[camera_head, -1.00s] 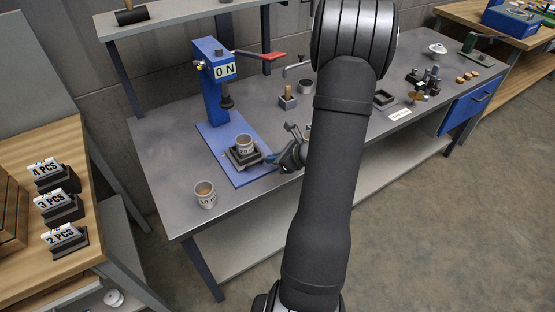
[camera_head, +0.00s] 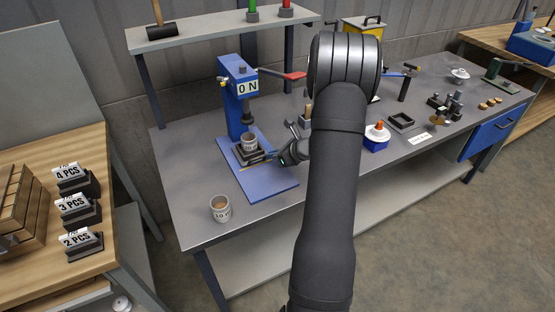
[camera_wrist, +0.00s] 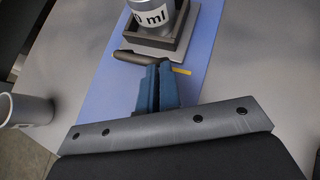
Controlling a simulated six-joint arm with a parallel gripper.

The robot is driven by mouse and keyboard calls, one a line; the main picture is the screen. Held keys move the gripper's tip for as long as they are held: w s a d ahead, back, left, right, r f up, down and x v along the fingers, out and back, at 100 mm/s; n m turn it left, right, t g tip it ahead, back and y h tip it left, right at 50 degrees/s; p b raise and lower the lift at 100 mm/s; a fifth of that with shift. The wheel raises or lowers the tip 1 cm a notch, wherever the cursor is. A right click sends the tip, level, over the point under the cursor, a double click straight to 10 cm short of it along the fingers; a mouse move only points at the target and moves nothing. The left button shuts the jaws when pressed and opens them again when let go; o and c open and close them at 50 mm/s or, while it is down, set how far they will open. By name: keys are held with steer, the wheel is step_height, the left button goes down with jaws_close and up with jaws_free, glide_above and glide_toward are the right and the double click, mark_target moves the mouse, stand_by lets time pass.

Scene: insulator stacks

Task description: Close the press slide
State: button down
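The blue press (camera_head: 240,100) stands at the left of the bench, with an "ON" label and a red-tipped lever. Its dark slide (camera_head: 262,156), a square nest, sits on the blue base plate (camera_head: 275,181) near the column and carries a labelled cup (camera_head: 250,142) below the ram. The slide also shows in the wrist view (camera_wrist: 172,45), with its dark handle (camera_wrist: 133,58) reaching left. My gripper (camera_head: 275,155) is at the front right of the slide. Its blue fingers (camera_wrist: 158,85) look closed together, their tips at the handle; whether they touch it is unclear.
Another cup (camera_head: 221,208) stands on the bench, front left of the base plate; it also shows in the wrist view (camera_wrist: 28,110). A blue box with an orange top (camera_head: 376,137) is right of my arm. The front of the base plate is clear.

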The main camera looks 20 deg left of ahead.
steer(key=shift+a+r, duration=0.1)
steer(key=shift+a, duration=0.15)
steer(key=d, duration=0.3)
steer(key=s+d, duration=0.1)
steer(key=shift+d+r, duration=0.25)
steer(key=shift+d, duration=0.1)
steer(key=v, duration=0.9)
steer(key=shift+s+d+r, duration=0.15)
steer(key=shift+s+r, duration=0.05)
steer(key=shift+r, duration=0.1)
steer(key=shift+f, duration=0.1)
steer(key=x, duration=1)
steer(key=shift+w+a+f, duration=0.1)
steer(key=shift+w+a, duration=0.1)
steer(key=shift+a, duration=0.4)
steer(key=shift+w+a+f, duration=0.1)
steer(key=shift+w+a, duration=0.1)
steer(key=shift+a, duration=0.4)
steer(key=shift+w+a, duration=0.25)
steer(key=shift+a, duration=0.5)
